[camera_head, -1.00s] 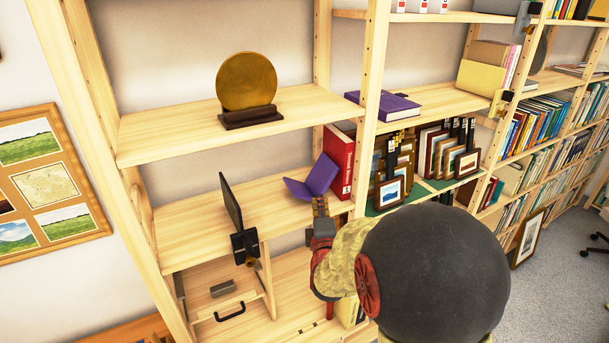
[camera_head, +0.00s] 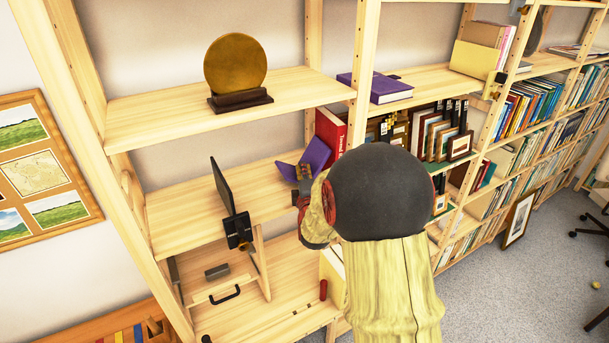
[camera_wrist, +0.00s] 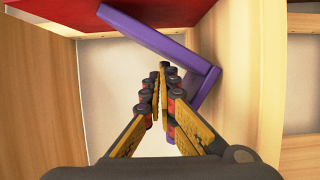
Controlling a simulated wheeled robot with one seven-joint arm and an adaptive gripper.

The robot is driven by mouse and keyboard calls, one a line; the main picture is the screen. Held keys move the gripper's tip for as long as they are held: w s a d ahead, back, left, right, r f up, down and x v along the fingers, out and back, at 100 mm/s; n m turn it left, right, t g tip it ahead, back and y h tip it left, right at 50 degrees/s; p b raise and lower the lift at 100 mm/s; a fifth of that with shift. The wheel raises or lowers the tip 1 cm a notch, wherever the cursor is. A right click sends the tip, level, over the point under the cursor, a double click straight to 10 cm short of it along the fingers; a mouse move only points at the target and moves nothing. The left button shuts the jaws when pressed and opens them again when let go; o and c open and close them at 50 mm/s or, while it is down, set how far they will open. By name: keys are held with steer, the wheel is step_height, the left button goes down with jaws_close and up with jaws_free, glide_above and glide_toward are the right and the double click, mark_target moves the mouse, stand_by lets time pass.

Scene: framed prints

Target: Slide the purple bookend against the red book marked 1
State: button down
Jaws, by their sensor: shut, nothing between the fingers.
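The purple bookend (camera_head: 312,158) is on the middle shelf, to the left of the red book (camera_head: 331,133), which stands at the right end of that shelf bay. In the wrist view the bookend (camera_wrist: 150,38) shows as an L shape, with one plate crossing close below the red book (camera_wrist: 210,12). My gripper (camera_head: 304,172) is shut and empty at the bookend's lower part. In the wrist view my gripper's fingertips (camera_wrist: 163,70) are together, just left of the bookend's other plate. I cannot tell whether they touch it. The number on the book is not readable.
A black plate-like stand (camera_head: 227,190) is on the same shelf to the left, with bare shelf (camera_head: 180,218) around it. A wooden upright (camera_head: 361,70) is right of the book. A gold disc (camera_head: 235,75) on a dark base stands on the shelf above.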

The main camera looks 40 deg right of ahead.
steer(key=shift+w+d, duration=0.2)
stand_by(0.3)
steer(key=shift+s+d+f+b, duration=0.1)
steer(key=shift+s+d+b, duration=0.2)
steer(key=shift+d+b, duration=0.3)
steer(key=shift+s+d+b, duration=0.25)
steer(key=shift+d+b, duration=0.3)
steer(key=shift+d, duration=0.05)
